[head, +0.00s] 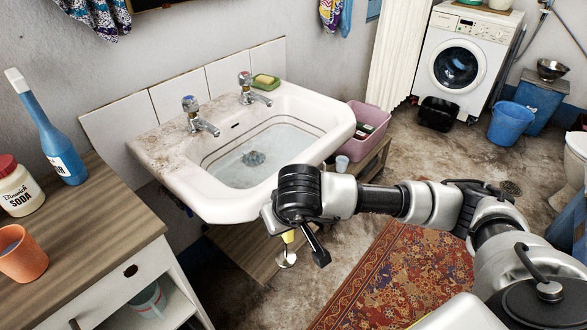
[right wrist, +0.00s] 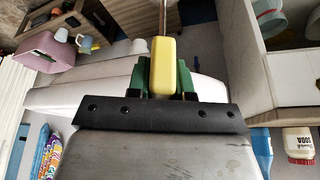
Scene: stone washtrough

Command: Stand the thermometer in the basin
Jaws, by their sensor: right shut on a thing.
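The basin (head: 190,190) is a white sink on the wall with water in it. My right gripper (head: 290,230) is just outside its front right rim, pointing down. It is shut on the thermometer (head: 288,238), a yellow-handled thing with a thin metal rod and a round disc at its lower end. It hangs roughly upright outside the basin, over the low wooden board. The right wrist view shows the yellow handle (right wrist: 163,65) between the green fingers of the right gripper (right wrist: 161,78). The arm hides part of the basin's front edge. My left gripper is not in view.
A wooden cabinet (head: 100,215) on the left holds a blue bottle (head: 55,140), a soda jar (head: 18,188) and an orange cup (head: 22,254). A pink basket (head: 368,123) stands right of the basin.

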